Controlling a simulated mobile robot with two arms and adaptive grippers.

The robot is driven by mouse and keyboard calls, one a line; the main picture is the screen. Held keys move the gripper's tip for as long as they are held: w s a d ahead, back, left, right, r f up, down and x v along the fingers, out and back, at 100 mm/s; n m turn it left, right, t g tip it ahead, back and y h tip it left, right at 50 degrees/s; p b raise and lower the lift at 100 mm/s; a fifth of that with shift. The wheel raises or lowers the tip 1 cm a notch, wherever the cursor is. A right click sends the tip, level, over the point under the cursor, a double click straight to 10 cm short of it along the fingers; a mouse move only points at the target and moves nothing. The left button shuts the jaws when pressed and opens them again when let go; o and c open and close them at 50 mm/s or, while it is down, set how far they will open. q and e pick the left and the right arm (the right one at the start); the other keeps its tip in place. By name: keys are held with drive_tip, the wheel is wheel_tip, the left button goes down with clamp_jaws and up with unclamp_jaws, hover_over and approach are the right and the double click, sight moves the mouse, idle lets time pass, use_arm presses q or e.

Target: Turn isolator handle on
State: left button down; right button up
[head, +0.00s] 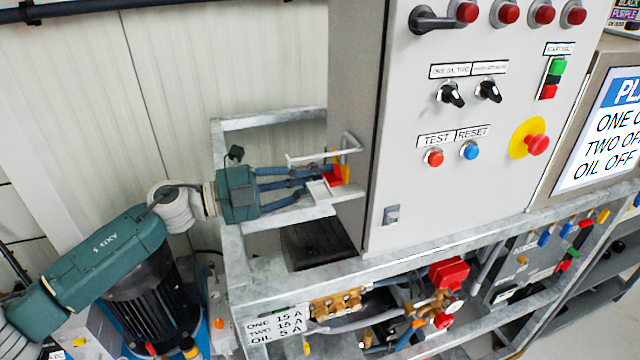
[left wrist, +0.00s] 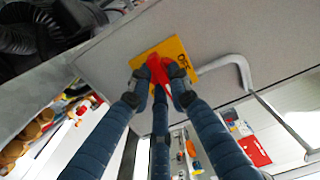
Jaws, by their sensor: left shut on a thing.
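The isolator handle is red on a yellow plate, on the side wall of the grey control cabinet. In the head view the red handle (head: 331,176) shows at the cabinet's left side, partly hidden by my left gripper (head: 325,181). In the left wrist view the red handle (left wrist: 158,68) stands in front of the yellow plate (left wrist: 176,50). My left gripper (left wrist: 160,82) has its blue-grey fingers closed around the handle, with fingertips on both sides of it. My right gripper is not in view.
A bent metal bar (head: 350,145) sticks out beside the handle and also shows in the left wrist view (left wrist: 230,62). The galvanized frame (head: 235,235) surrounds the arm's reach. The cabinet front (head: 450,200) carries buttons and knobs. A black motor (head: 150,290) stands below my left arm.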

use_arm(q)
drive_tip(key=shift+f+m, duration=0.1)
drive_tip(key=shift+m, duration=0.2)
drive_tip(key=c, duration=1.6)
unclamp_jaws()
drive_tip(key=shift+a, duration=0.2)
drive_tip(key=v, duration=1.1)
drive_tip(key=shift+s+a, duration=0.2)
drive_tip(key=shift+a, duration=0.15)
